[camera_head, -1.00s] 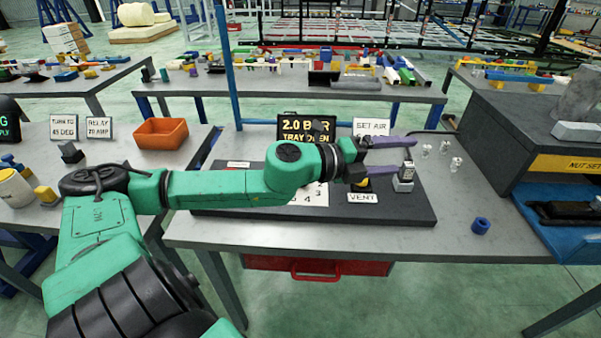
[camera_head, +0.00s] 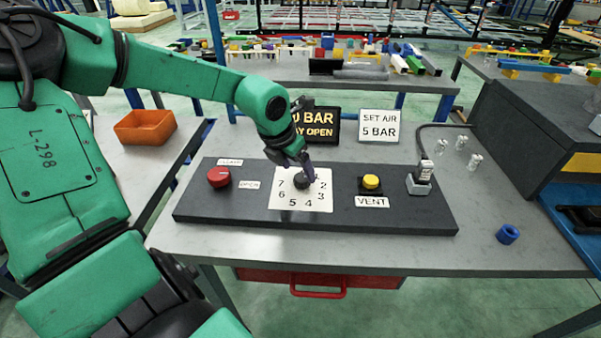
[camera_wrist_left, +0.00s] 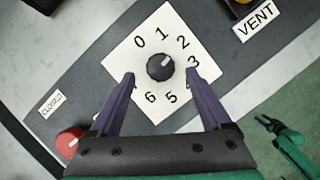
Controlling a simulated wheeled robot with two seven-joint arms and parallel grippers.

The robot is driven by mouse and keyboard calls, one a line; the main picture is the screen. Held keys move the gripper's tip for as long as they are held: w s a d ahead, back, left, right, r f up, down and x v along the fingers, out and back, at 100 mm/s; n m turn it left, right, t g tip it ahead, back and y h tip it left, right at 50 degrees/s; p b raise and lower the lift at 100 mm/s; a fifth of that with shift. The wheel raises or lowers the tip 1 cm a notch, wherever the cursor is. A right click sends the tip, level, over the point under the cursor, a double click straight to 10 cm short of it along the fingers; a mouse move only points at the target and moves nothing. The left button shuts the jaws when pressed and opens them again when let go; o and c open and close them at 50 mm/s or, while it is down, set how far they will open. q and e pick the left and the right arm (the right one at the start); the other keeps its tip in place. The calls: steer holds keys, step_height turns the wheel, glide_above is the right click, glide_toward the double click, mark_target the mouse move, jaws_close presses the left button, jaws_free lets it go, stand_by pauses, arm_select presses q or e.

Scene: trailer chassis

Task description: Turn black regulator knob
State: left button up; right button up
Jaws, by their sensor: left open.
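The black regulator knob (camera_head: 302,180) sits at the centre of a white dial plate (camera_head: 281,203) with numbers around it, on a dark panel. In the left wrist view the knob (camera_wrist_left: 160,67) is round, with a light pointer mark aimed between 2 and 3. My left gripper (camera_head: 306,168) is above the dial, pointing down, and partly covers the plate's upper edge. In the left wrist view its two purple fingers (camera_wrist_left: 167,78) are spread wide, one on each side of the knob, with nothing between them held.
On the panel (camera_head: 340,215), a red knob (camera_head: 219,177) stands left of the dial, and a yellow VENT button (camera_head: 371,182) and a grey fitting (camera_head: 420,180) stand right. Two signs (camera_head: 379,126) stand behind. A blue ring (camera_head: 508,234) lies at the right.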

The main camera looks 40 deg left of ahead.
mark_target(302, 177)
arm_select(q)
steer(key=x, duration=0.3)
steer(key=shift+w+d+f, duration=0.1)
steer(key=shift+w+f, duration=0.05)
steer(key=shift+f, duration=0.05)
jaws_close()
steer(key=shift+m, duration=0.3)
